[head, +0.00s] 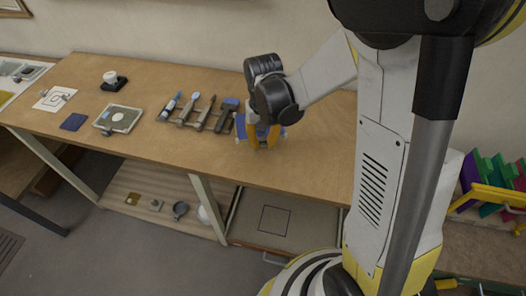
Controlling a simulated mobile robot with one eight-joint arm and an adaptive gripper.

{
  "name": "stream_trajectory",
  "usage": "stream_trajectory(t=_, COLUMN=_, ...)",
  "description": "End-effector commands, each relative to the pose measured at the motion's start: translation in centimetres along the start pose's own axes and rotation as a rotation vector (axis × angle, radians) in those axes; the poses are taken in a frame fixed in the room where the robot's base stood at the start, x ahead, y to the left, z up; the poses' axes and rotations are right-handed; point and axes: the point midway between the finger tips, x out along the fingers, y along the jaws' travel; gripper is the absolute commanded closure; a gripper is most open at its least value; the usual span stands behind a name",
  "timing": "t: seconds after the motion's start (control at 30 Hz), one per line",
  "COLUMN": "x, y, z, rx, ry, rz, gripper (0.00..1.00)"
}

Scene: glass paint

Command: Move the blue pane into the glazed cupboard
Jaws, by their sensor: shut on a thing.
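My gripper (263,143) is low over the front middle of the wooden table, pointing down, with yellow fingers. It is shut on a blue piece, which I take to be the blue pane (241,126). Blue shows at both sides of the fingers, and the rest is hidden behind them. I cannot tell whether the pane touches the table. I cannot make out a glazed cupboard in this view.
Several brush-like tools (198,114) lie left of my gripper. A tray with a square outline (275,219) is below the table. Coloured panels (490,182) stand far right.

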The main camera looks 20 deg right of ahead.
Motion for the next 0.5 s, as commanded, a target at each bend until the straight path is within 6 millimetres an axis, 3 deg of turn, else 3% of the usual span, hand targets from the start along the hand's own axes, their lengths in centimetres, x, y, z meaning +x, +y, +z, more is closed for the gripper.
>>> stream_trajectory(t=0.23, x=3.7, y=0.0, z=0.0, rx=0.0, ry=0.0, rz=0.0, gripper=1.0)
stream_trajectory(t=0.5, x=3.8, y=0.0, z=0.0, rx=0.0, ry=0.0, rz=0.0, gripper=1.0)
